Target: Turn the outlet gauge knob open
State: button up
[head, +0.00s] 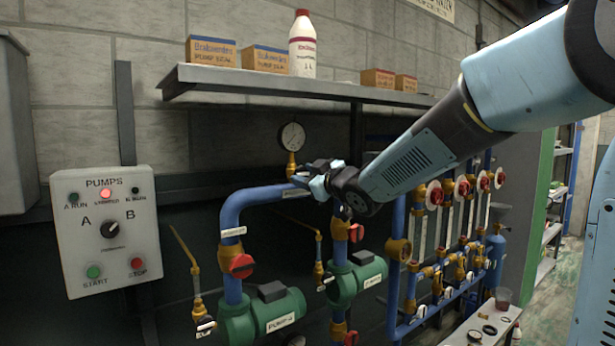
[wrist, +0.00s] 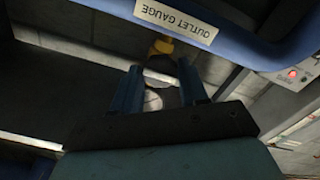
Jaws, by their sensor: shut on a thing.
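The round outlet gauge (head: 292,136) stands on a brass stem (head: 291,166) above the blue outlet pipe (head: 262,195). My gripper (head: 303,180) reaches in from the right, just right of the stem and above the pipe. In the wrist view the pipe bears an "OUTLET GAUGE" label (wrist: 177,20). There the brass fitting (wrist: 161,46) shows just beyond the two fingers of my gripper (wrist: 158,72). The fingers are shut on the outlet gauge knob, which they largely hide. Its turn position cannot be told.
A pump panel (head: 108,230) with a lit red lamp hangs at left. A shelf (head: 250,82) with boxes and a bottle runs above the gauge. Red-handled valves (head: 241,265) and green pumps (head: 262,316) sit below. Flow meters (head: 433,205) stand at right.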

jog(key=n, duration=0.4)
jog(key=shift+d+n, duration=0.1)
jog(key=shift+n, duration=0.2)
jog(key=n, duration=0.3)
jog(key=shift+n, duration=0.6)
jog(key=n, duration=0.3)
jog(key=shift+n, duration=0.8)
